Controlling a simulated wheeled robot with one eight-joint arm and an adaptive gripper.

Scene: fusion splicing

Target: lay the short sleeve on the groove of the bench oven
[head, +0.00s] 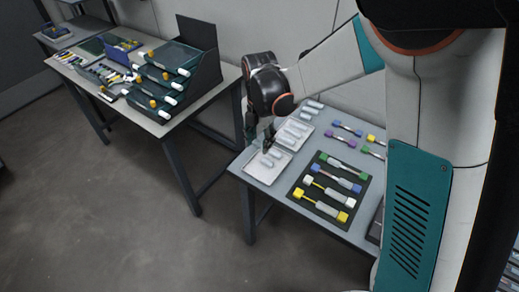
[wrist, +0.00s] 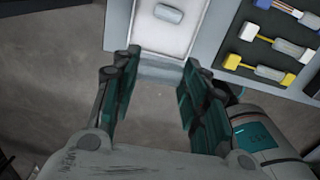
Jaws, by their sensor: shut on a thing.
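My gripper (head: 264,139) is over the near left part of the right table, by the white trays. In the wrist view my gripper (wrist: 160,82) has its fingers on either side of a pale grey-blue piece, which looks like a short sleeve (wrist: 160,69); its outline blends with the table edge behind. The near white tray (head: 285,158) holds loose grey sleeves; one loose sleeve (wrist: 168,13) also shows in the wrist view. I cannot clearly make out the bench oven or its groove; a dark device at the table's right is mostly hidden by my arm.
A black mat (head: 317,201) with several coloured-ended splice pieces lies right of the trays. More coloured pieces lie behind it. A second table (head: 158,128) at the left carries a dark rack (head: 205,75) and small parts. Open floor lies in front.

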